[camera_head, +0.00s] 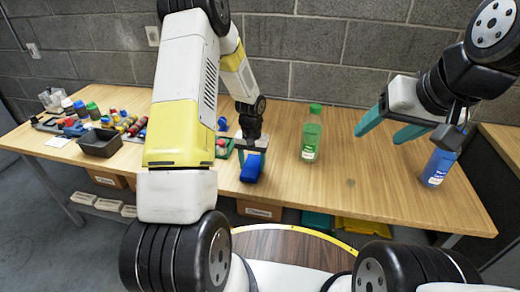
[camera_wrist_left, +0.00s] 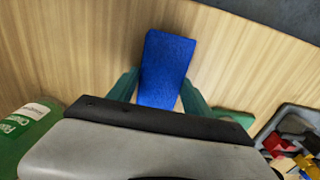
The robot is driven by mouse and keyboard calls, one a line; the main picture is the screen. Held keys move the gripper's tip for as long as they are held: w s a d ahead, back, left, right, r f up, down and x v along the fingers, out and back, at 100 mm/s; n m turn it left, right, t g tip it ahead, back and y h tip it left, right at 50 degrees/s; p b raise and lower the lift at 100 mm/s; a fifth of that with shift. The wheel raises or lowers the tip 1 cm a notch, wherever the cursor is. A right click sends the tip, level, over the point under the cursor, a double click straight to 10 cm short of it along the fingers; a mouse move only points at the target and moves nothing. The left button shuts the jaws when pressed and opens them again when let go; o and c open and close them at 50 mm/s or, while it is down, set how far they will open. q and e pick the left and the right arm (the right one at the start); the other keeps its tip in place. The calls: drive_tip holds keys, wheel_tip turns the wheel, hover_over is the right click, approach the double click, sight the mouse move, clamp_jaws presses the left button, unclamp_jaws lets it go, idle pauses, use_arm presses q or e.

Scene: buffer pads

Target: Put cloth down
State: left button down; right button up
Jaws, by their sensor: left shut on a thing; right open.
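The blue cloth (camera_head: 251,168) is a folded, thick block near the front edge of the wooden table (camera_head: 340,190). My left gripper (camera_head: 250,148) is shut on it from above. In the left wrist view the cloth (camera_wrist_left: 167,66) sits between the two green fingers (camera_wrist_left: 160,92), its far part sticking out past them over the table top. I cannot tell whether its underside touches the table. My right gripper (camera_head: 383,133) is open and empty, above the right part of the table.
A green bottle (camera_head: 312,135) stands right of the cloth. A blue bottle (camera_head: 438,166) stands at the right end. A dark bin (camera_head: 99,143) and several small coloured items lie at the left. The table between the green bottle and blue bottle is clear.

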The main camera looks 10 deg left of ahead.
use_arm(q)
drive_tip(key=shift+f, duration=0.2)
drive_tip(key=shift+c, duration=2.2)
unclamp_jaws()
wheel_tip(320, 180, up, 12)
wheel_tip(320, 180, up, 8)
drive_tip(key=t, duration=0.1)
hover_over(252, 165)
drive_tip(key=s, duration=0.3)
drive_tip(key=s+d+r+t+h, duration=0.1)
drive_tip(key=s+r+t, duration=0.1)
drive_tip(key=s+r, duration=0.5)
drive_tip(key=s+d+r+t+h, duration=0.1)
drive_tip(key=s+r+t, duration=0.2)
drive_tip(key=s+r, duration=0.5)
drive_tip(key=s, duration=0.6)
drive_tip(key=shift+s+d+r, duration=0.2)
drive_tip(key=shift+r, duration=0.05)
